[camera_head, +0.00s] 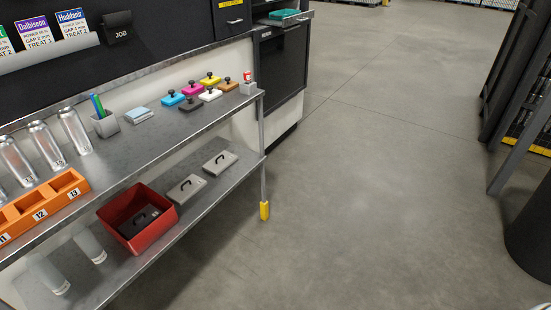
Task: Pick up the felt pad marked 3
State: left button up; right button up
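No marking 3 is readable on any pad in the head view. On the lower shelf lie two flat grey pads with black handles, one nearer (179,195) and one farther right (213,168). A dark item with a handle (130,229) lies inside the red bin (168,220) on the same shelf. I cannot tell which of these is felt. On the upper shelf several small coloured blocks with black knobs stand in a cluster, among them a blue one (173,101) and a yellow one (208,82). Neither of my grippers is in view.
The metal bench (150,150) has an orange numbered rack (62,198), several clear cylinders, a grey pen cup (107,127) and a light blue stack (139,115). A small grey holder (248,88) stands near its right end. Open floor lies right of the bench.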

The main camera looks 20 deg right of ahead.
aim_at(217, 164)
jog(key=z, duration=0.2)
jog(key=u, duration=0.25)
jog(key=i+l+u, duration=0.4)
jog(key=l+u, duration=0.2)
jog(key=i+l+u, duration=0.15)
jog(key=l+u, duration=0.2)
jog(key=l, duration=0.15)
